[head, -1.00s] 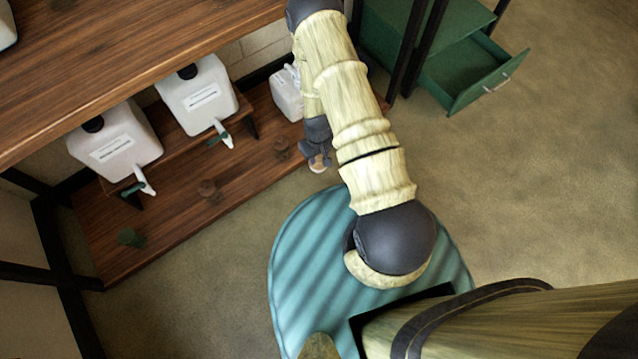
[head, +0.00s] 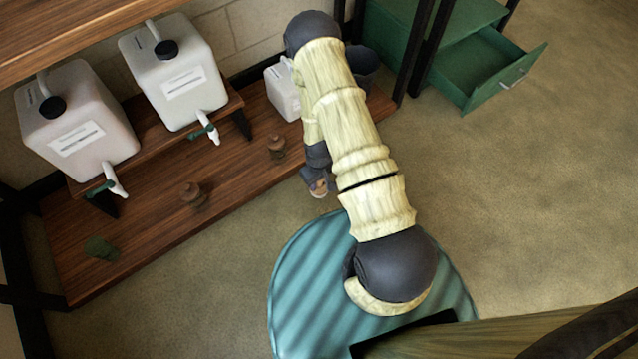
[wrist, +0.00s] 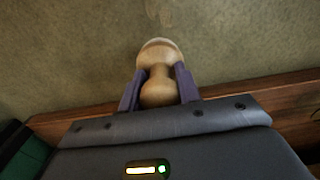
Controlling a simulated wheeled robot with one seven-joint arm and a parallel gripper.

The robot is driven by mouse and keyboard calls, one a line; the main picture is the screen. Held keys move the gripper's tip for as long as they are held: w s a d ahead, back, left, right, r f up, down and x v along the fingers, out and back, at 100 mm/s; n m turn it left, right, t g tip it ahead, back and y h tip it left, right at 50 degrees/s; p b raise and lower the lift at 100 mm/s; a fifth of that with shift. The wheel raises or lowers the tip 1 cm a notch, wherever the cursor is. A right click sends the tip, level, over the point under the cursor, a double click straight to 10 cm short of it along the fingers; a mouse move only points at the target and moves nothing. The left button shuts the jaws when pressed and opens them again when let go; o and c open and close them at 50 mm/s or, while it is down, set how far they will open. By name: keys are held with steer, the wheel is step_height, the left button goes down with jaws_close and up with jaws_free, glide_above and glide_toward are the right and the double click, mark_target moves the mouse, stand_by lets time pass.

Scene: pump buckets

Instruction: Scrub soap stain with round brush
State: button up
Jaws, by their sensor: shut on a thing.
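My gripper (wrist: 158,76) is shut on a round brush (wrist: 161,90) with a pale wooden, waisted body, seen between its two purple-grey fingers in the wrist view. In the head view the brush (head: 320,189) shows as a small tan end below my gripper (head: 314,180), beyond the front edge of the low shelf and over the floor. Its bristles are hidden. A faint paler patch (wrist: 160,11) shows on the floor at the top of the wrist view; I cannot tell whether it is the soap stain. No clear stain shows in the head view.
Two white jugs with taps (head: 175,75) stand on a riser. A small white jug (head: 283,92) and dark bucket (head: 361,68) are behind. A green drawer (head: 490,75) stands open. Floor at right is clear.

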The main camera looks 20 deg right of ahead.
step_height(320, 180, down, 6)
steer(key=b, duration=0.6)
steer(key=shift+f+b, duration=0.5)
steer(key=shift+f, duration=0.55)
stand_by(1.1)
steer(key=shift+s+d+r+p, duration=0.1)
steer(key=shift+s+d+p, duration=0.15)
steer(key=shift+s+p, duration=0.4)
steer(key=shift+s+d+r+p, duration=0.1)
steer(key=shift+s+d+p, duration=0.2)
steer(key=shift+s, duration=0.65)
steer(key=shift+s+f, duration=0.1)
steer(key=shift+s, duration=0.1)
steer(key=shift+s+d+f+p, duration=0.1)
steer(key=shift+s+d+p, duration=0.15)
steer(key=shift+s, duration=0.35)
steer(key=shift+s+d+p, duration=0.2)
steer(key=shift+s+p, duration=0.1)
steer(key=shift+s, duration=0.35)
steer(key=shift+s+d+f+p, duration=0.1)
steer(key=shift+s+d+p, duration=0.15)
steer(key=shift+s, duration=0.35)
